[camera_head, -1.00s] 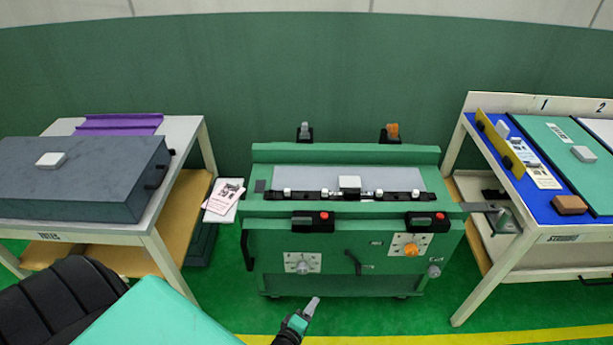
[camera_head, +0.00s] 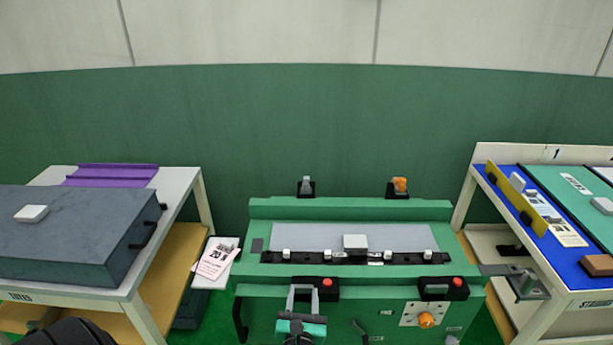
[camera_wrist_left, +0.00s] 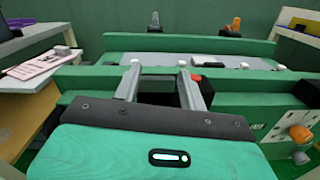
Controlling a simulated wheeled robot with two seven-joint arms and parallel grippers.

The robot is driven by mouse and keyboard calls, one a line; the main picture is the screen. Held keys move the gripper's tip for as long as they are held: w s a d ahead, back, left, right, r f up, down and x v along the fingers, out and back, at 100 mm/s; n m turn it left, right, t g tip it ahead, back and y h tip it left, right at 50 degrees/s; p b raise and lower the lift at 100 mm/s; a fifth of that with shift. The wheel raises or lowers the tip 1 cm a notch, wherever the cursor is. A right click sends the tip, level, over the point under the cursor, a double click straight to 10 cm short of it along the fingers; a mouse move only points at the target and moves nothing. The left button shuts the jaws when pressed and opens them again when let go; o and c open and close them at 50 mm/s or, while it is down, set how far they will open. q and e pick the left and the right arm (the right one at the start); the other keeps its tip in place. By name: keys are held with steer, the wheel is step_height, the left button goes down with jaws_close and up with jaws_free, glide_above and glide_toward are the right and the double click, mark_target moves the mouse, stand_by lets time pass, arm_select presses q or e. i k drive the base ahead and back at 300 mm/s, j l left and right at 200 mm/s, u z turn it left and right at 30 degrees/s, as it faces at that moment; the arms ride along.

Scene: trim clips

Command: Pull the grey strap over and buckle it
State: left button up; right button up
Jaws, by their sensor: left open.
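The grey strap's end (camera_head: 306,185) stands up in a black holder at the back left of the green fixture (camera_head: 350,208). It also shows at the back in the left wrist view (camera_wrist_left: 155,19). An orange strap end (camera_head: 399,185) stands likewise to its right. A black buckle with a red button (camera_head: 326,289) sits on the fixture's front left, in line with the grey strap. A second such buckle (camera_head: 442,288) sits at front right. My left gripper (camera_head: 303,291) is open and empty, in front of and partly covering the left buckle. My right gripper is out of view.
A white block (camera_head: 355,242) and a black clip bar (camera_head: 345,257) lie across the fixture's top. A table with a dark grey case (camera_head: 70,240) stands left. A table with blue and green mats (camera_head: 550,232) stands right. An orange knob (camera_head: 426,320) juts from the front.

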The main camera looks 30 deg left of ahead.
mark_target(305, 189)
steer(key=i+j, duration=0.95)
steer(key=i, duration=0.1)
